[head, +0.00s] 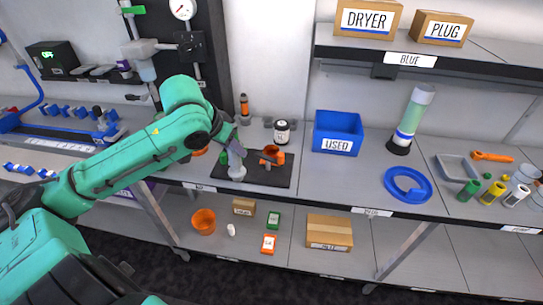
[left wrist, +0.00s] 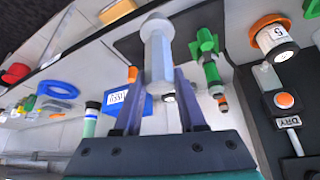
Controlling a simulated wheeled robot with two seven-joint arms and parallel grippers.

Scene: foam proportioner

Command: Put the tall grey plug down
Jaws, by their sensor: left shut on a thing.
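The tall grey plug (head: 236,163) is pale grey with a wider round end, and it is upright at the left part of the black mat (head: 278,180). My left gripper (head: 238,148) is shut on it from above. I cannot tell whether its lower end touches the mat. In the left wrist view the plug (left wrist: 157,55) shows its faceted shaft between my two fingers (left wrist: 158,108), its round end pointing away from the gripper. My right gripper is not in view.
An orange part (head: 272,154) stands on the mat just right of the gripper. A green part (head: 196,169) is to its left. A white jar (head: 282,132) stands behind, and a blue USED bin (head: 338,132) to the right. The counter between bin and blue ring (head: 407,185) is clear.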

